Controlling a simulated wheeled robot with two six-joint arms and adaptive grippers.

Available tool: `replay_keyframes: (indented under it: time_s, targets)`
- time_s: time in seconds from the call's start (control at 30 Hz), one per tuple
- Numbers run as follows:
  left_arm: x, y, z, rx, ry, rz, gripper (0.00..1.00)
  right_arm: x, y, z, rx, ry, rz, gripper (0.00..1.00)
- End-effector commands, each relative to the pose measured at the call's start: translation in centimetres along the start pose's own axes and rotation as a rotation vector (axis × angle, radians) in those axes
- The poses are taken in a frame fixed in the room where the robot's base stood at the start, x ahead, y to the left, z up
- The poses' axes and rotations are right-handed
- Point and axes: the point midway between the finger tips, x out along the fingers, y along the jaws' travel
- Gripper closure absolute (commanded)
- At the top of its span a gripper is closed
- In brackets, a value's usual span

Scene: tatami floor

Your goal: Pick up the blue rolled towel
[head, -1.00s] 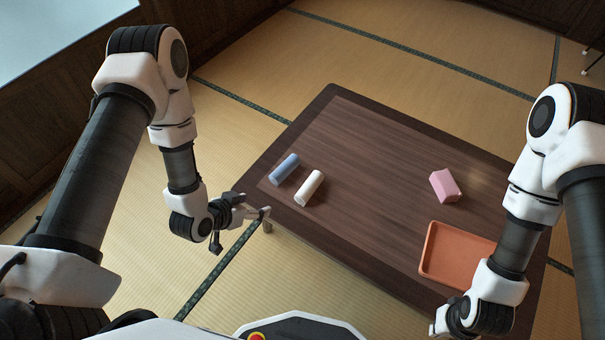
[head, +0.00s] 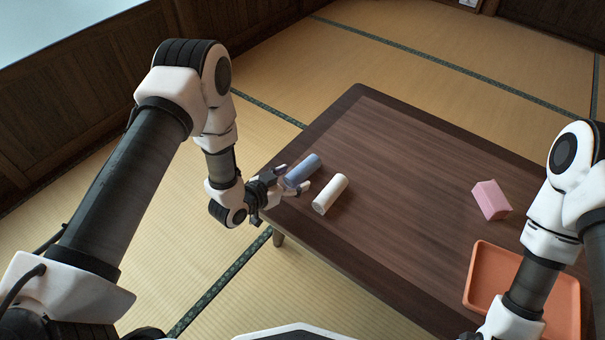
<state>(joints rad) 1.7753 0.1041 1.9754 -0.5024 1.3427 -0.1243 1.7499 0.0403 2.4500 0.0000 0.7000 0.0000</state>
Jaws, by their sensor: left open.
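The blue rolled towel (head: 304,169) lies on the dark wooden table (head: 400,215) near its left corner. A white rolled towel (head: 331,194) lies beside it on the right, roughly parallel. My left gripper (head: 293,178) is open at the near end of the blue towel, one fingertip on its left side and the other on its right, between the two rolls. I cannot tell whether the fingers touch either towel. My right arm comes in at the lower right, and its gripper is out of view below the frame.
A pink block (head: 491,199) sits on the right part of the table. An orange tray (head: 480,262) stands at the lower right, partly hidden behind my right arm. The middle of the table is clear. Tatami floor (head: 430,62) surrounds the table.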

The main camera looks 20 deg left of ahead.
Motion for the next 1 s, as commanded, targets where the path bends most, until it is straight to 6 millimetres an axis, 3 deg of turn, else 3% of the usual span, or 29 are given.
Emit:
replay_keyframes:
  time_s: [0.07,0.23,0.67,0.97,1.0]
  targets:
    - [-0.1,0.0,-0.1,0.0,0.0,0.0,0.28,-0.1,0.0,0.0,0.0,0.0,0.0,1.0]
    - [-0.1,0.0,-0.1,0.0,-0.001,0.0,0.84,-0.1,0.0,0.0,0.0,0.0,0.0,1.0]
    - [-0.2,0.0,-0.4,0.0,-0.001,0.0,0.85,-0.4,0.0,0.0,0.0,0.0,0.0,1.0]
    - [-1.7,0.0,-4.0,0.0,0.0,-0.001,0.85,-3.0,0.0,0.0,0.0,0.0,0.0,1.0]
    - [-1.6,0.9,-3.6,0.001,-0.004,0.004,0.85,-2.9,0.0,0.0,0.0,0.0,0.0,1.0]
